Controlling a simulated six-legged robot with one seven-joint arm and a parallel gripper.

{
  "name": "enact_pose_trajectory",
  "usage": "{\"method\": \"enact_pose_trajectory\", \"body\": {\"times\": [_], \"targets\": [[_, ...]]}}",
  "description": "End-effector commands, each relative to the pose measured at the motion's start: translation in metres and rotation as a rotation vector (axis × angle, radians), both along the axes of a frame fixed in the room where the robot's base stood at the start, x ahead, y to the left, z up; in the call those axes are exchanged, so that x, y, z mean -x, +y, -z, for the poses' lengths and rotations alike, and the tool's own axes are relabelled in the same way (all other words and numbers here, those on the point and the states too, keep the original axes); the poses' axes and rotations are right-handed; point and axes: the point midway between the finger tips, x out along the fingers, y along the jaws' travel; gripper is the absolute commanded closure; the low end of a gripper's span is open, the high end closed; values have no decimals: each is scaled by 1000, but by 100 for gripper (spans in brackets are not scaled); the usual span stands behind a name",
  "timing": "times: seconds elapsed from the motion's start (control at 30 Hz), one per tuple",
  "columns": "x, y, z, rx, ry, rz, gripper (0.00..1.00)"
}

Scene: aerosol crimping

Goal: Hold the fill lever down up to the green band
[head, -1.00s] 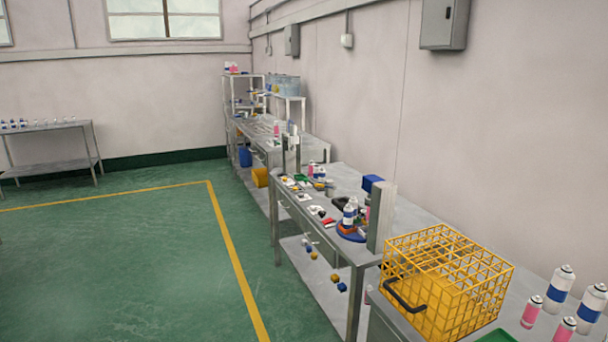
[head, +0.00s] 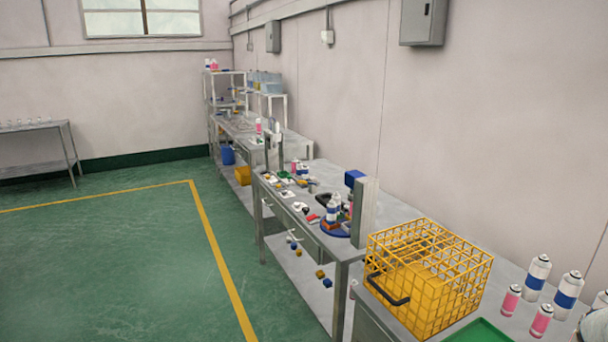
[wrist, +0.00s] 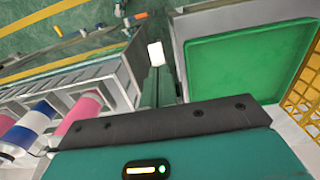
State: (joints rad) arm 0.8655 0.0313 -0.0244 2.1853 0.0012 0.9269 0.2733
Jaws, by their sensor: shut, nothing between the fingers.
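My gripper (wrist: 158,75) shows in the wrist view as narrow dark green fingers with a pale tip, shut and empty. It points past the edge of a green tray and touches nothing that I can make out. In the head view, a grey upright column (head: 366,215) with a blue block (head: 354,178) beside its top stands on the middle bench.
A yellow wire cage (head: 428,275) with a black handle stands on the near bench, and the green tray (wrist: 230,65) lies close by. Several pink and blue-banded cans (head: 567,291) stand to the right. Open green floor (head: 120,265) lies left of the benches.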

Motion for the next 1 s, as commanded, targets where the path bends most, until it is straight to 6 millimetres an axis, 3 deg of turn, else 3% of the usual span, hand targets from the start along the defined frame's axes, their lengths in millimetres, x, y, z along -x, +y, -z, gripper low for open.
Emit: {"method": "enact_pose_trajectory", "body": {"times": [0.7,1.0], "targets": [[0,2,-98,3,-3,0,100],[1,2,-106,1,0,1,100]]}}
